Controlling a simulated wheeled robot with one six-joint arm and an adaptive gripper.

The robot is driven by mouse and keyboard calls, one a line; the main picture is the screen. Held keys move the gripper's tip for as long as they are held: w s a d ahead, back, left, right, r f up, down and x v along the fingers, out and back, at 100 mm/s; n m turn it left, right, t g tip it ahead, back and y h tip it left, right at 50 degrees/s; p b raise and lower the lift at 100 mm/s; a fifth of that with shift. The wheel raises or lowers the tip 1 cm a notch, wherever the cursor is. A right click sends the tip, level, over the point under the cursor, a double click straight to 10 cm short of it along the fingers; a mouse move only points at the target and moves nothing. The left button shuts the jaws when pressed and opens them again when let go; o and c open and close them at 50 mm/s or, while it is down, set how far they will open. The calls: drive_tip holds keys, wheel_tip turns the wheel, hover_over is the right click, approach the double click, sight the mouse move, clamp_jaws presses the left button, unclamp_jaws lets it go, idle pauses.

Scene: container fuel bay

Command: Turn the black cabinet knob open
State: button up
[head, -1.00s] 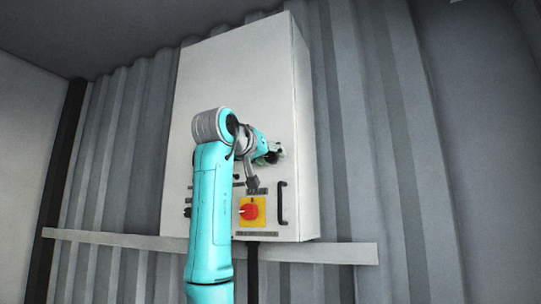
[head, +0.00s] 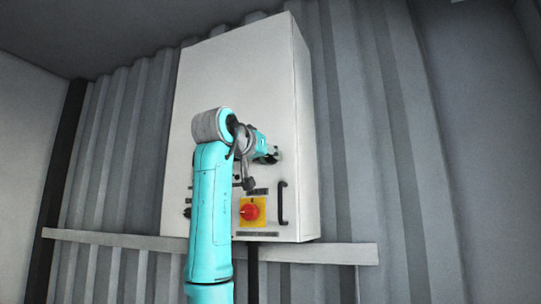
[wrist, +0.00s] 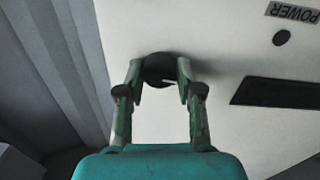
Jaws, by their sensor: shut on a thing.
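The black cabinet knob (wrist: 159,66) is a dark round shape on the pale cabinet face, at the upper middle of the wrist view. My gripper (wrist: 162,82) has one finger on each side of it and is shut on it. The fingers and my wrist cover part of the knob's edge. In the head view my gripper (head: 268,154) is against the right half of the cabinet front (head: 232,75), small and partly hidden by my arm. The knob cannot be told apart from the fingers there.
A red rotary switch (head: 250,212) on a yellow plate sits below my gripper, with a black bar handle (head: 282,203) to its right. A POWER label (wrist: 293,12) and a dark panel (wrist: 281,93) show in the wrist view. A pale rail (head: 330,253) runs below the cabinet.

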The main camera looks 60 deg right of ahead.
drive_tip(key=shift+s+r+m+t, duration=0.1)
drive_tip(key=shift+m+t, duration=0.05)
drive_tip(key=shift+m, duration=3.85)
drive_tip(key=shift+s+r+m+t, duration=0.1)
drive_tip(key=shift+m+t, duration=0.05)
drive_tip(key=shift+m, duration=3.85)
drive_tip(key=o, duration=1.2)
drive_tip(key=shift+c, duration=0.2)
drive_tip(key=s+a, duration=0.1)
drive_tip(key=a, duration=1.1)
drive_tip(key=shift+r+y, duration=0.3)
